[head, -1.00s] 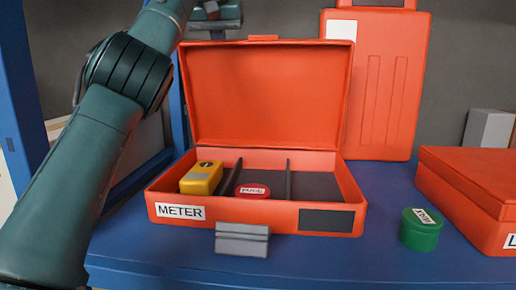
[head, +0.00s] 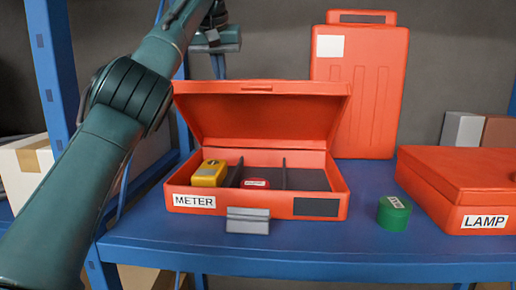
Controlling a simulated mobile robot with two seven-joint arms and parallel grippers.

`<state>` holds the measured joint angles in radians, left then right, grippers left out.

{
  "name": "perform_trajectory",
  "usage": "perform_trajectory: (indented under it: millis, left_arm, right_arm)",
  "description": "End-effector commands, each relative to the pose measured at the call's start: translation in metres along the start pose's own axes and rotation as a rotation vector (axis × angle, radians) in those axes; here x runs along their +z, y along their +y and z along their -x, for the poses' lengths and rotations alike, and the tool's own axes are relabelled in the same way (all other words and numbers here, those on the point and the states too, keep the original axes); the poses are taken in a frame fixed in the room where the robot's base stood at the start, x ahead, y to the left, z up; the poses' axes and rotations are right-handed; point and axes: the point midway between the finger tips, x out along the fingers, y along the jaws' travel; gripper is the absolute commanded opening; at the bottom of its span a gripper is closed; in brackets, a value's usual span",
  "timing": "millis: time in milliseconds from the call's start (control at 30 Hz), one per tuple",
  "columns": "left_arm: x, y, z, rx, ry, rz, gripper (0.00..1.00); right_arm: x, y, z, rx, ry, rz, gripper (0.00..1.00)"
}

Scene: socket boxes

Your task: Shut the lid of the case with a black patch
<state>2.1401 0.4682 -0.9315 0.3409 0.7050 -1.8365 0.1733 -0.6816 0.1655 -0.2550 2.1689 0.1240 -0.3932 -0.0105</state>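The orange METER case (head: 258,207) stands on the blue shelf, with a black patch (head: 316,207) at the right of its front. Inside are a yellow meter (head: 209,173) and a red round item (head: 255,183), between dark dividers. A grey clasp-like piece (head: 247,220) is at the case's front. My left gripper (head: 222,66) is above and behind the lid's left part. Its fingertips are not clear, and I cannot tell whether it touches the lid. My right gripper is not in view.
A green round tin (head: 394,212) and a closed orange LAMP case (head: 460,185) are to the right on the shelf (head: 300,240). Another orange case (head: 358,90) stands upright behind. A blue post (head: 55,75) and a cardboard box (head: 30,165) are at the left.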

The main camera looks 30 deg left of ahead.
Motion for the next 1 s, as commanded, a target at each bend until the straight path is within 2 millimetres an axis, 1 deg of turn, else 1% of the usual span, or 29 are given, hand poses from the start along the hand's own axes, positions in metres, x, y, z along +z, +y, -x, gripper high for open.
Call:
perform_trajectory:
  millis: [167, 400, 500, 733, 1000]
  left_arm:
    - [-0.002, 0.0, 0.004, 0.0, 0.0, 0.0, 0.0]
    - [-0.014, 0.0, 0.025, 0.0, -0.001, 0.0, 0.0]
    - [-0.018, 0.0, 0.034, 0.0, -0.001, 0.0, 0.0]
    - [-0.029, 0.0, 0.053, 0.0, -0.001, 0.0, 0.0]
    - [-0.029, 0.0, 0.052, 0.0, -0.001, 0.0, 0.0]
  right_arm:
    - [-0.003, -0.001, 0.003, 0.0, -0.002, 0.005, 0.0]
    - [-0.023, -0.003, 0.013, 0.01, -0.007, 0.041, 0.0]
    - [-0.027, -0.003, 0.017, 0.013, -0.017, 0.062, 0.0]
    - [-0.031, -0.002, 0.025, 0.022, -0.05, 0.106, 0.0]
    - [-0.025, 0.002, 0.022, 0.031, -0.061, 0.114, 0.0]
